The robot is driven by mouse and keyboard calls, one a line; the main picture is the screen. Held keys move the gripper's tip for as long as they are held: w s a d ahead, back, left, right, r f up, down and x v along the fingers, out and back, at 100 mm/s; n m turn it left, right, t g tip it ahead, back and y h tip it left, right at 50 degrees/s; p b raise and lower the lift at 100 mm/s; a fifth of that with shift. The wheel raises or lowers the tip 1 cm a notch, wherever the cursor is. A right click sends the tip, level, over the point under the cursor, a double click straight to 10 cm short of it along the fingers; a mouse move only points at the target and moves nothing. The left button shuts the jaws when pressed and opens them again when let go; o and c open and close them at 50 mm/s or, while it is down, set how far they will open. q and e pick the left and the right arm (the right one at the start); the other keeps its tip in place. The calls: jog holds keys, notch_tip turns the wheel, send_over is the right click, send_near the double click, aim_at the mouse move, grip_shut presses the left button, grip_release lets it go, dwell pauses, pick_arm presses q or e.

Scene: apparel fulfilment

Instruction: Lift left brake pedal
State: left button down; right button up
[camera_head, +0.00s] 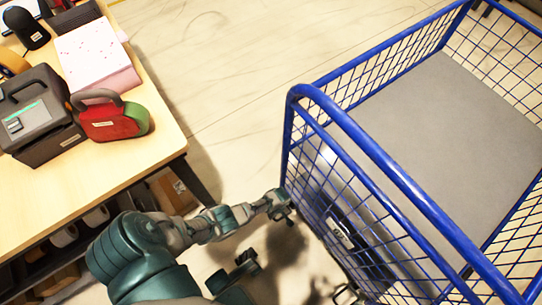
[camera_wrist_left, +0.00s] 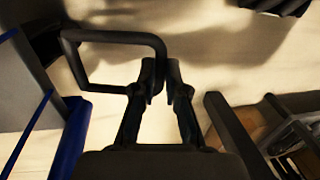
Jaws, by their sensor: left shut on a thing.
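The left brake pedal is a dark rectangular loop (camera_wrist_left: 112,37) in the left wrist view, beside a blue cart tube (camera_wrist_left: 72,140). My left gripper (camera_wrist_left: 162,80) is shut on the right-hand side of this loop, with its two fingertips close together there. In the head view, my left gripper (camera_head: 281,207) is low at the near left side of the blue wire cart (camera_head: 368,145). The pedal cannot be made out clearly there. The exact contact between fingertips and loop is partly hidden. My right gripper is not seen.
A wooden table (camera_head: 158,120) stands at the left, bearing a pink-white box (camera_head: 95,52), a dark printer (camera_head: 35,115) and a red and green tape dispenser (camera_head: 112,120). A shelf with rolls (camera_head: 64,236) lies under it. Bare floor (camera_head: 235,95) separates table and cart.

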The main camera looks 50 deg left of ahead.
pick_arm(q)
jog(key=shift+w+d+r, duration=0.2)
jog(key=shift+w+d, duration=0.2)
jog(key=shift+w, duration=0.15)
jog(key=c, duration=1.2)
grip_release()
jog(key=shift+s+a+f, duration=0.1)
jog(key=shift+s, duration=0.1)
notch_tip(320, 180, up, 12)
jog(key=w, duration=0.1)
jog(key=shift+w, duration=0.4)
jog(key=shift+f, duration=0.15)
